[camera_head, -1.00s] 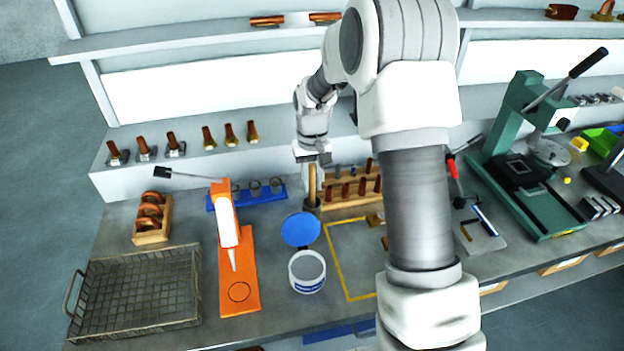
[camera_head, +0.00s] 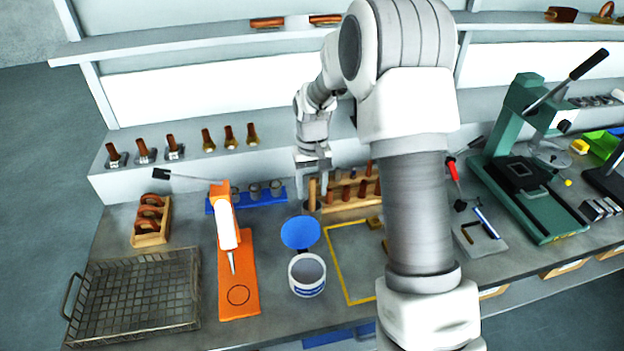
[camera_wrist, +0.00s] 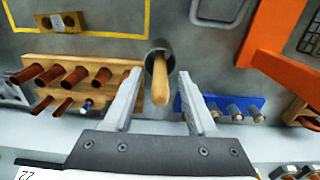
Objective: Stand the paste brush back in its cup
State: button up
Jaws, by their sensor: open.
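The paste brush shows as a pale wooden handle (camera_head: 312,195) standing upright in a dark grey cup (camera_head: 311,208) at the back of the bench. In the wrist view the handle (camera_wrist: 160,88) points toward the camera, with its lower end inside the cup (camera_wrist: 158,52). The brush's bristles are hidden in the cup. My gripper (camera_head: 314,182) is just above the cup. Its two fingers (camera_wrist: 160,76) are open, one on each side of the handle, with a gap visible on both sides.
A wooden rack (camera_head: 350,193) of brown-handled tools stands close right of the cup, a blue rack (camera_head: 262,199) to its left. In front are an open white tub (camera_head: 307,288) with a blue lid (camera_head: 300,232), an orange stand (camera_head: 238,290) and a wire basket (camera_head: 135,290).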

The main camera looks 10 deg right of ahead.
notch_tip(320, 180, up, 17)
jog(key=shift+r, duration=0.2)
dwell(0.8)
jog(key=s+r+t, duration=0.1)
jog(key=s+r, duration=0.3)
jog(key=s, duration=0.3)
jog(key=s+r+t, duration=0.2)
jog(key=s+r, duration=0.1)
jog(key=s, duration=0.4)
jog(key=s+f+t, duration=0.2)
jog(key=s, duration=1.1)
jog(key=shift+s+f, duration=0.25)
jog(key=shift+s, duration=0.05)
jog(key=shift+s+f+t, duration=0.3)
jog(key=shift+s, duration=0.05)
jog(key=shift+c, duration=0.6)
